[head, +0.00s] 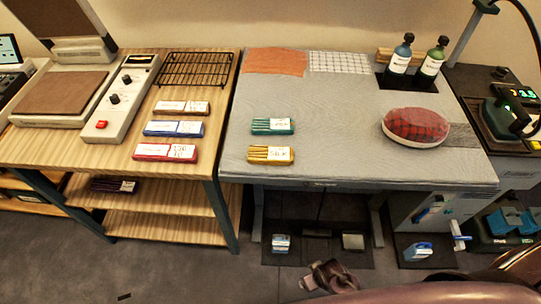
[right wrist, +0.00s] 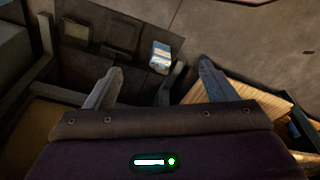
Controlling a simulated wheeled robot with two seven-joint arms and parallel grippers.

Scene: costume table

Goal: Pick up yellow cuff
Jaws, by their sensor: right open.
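The yellow cuff (head: 270,155) is a flat yellow bundle with a white label. It lies on the grey table (head: 340,160) near its front left edge, just in front of a teal bundle (head: 273,126) of like shape. My right gripper (right wrist: 160,72) is open and empty in the right wrist view, with its two fingers apart above the floor area. The yellow cuff does not show in that view. My left gripper is not in view.
Brown, blue (head: 174,129) and red (head: 165,152) bundles lie on the wooden table to the left. A red checked cushion (head: 416,125) and two bottles (head: 401,55) stand farther right. The grey table's middle is clear. A blue and white item (right wrist: 160,57) is below the right gripper.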

